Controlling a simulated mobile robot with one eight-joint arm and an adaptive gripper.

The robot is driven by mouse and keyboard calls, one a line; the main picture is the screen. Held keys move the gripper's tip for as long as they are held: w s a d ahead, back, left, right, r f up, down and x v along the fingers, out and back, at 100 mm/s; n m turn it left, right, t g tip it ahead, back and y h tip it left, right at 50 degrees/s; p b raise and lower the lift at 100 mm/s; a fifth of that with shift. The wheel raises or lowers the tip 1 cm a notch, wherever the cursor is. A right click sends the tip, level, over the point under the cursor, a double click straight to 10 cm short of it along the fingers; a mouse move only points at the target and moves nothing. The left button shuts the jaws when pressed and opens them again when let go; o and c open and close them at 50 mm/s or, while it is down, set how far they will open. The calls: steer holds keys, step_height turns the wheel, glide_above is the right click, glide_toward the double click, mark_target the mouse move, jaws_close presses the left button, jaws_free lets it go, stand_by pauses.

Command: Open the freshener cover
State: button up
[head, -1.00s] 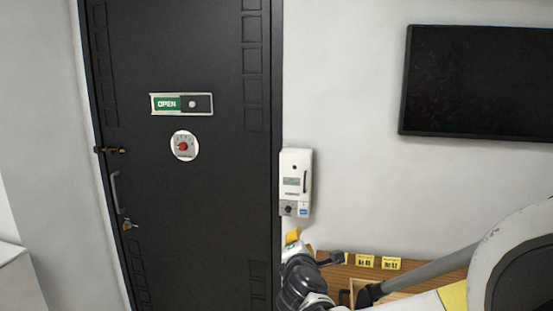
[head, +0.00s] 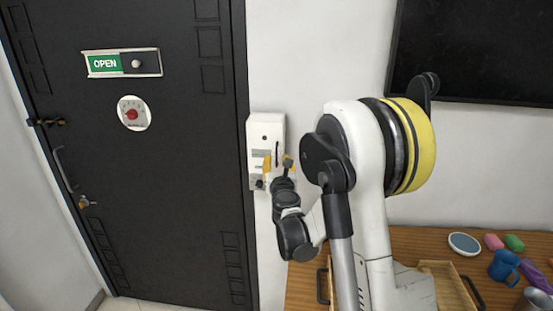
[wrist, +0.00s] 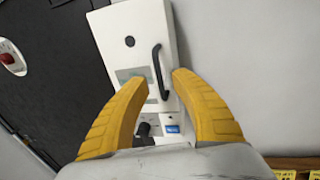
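The freshener is a white box on the wall beside the dark door, seen in the head view (head: 265,127) and the wrist view (wrist: 133,32). Its cover appears shut, flat against the body. A black vertical handle (wrist: 159,66) sits on the right side of the cover, with a dark knob and a blue label below. My gripper (wrist: 161,78) is open, its yellow fingertips on either side of the handle's lower part. Whether they touch the box is unclear. In the head view my gripper (head: 277,164) covers the lower right of the freshener.
The dark door (head: 150,200) with an OPEN sign (head: 103,64) is close on the left. A black screen (head: 480,60) hangs to the right. A wooden table (head: 420,240) below holds a tray, a blue mug (head: 504,267) and small items. The wall right of the freshener is bare.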

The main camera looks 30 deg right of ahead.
steer(key=shift+x, duration=1.1)
steer(key=shift+c, duration=0.4)
jaws_close()
steer(key=shift+a, duration=0.15)
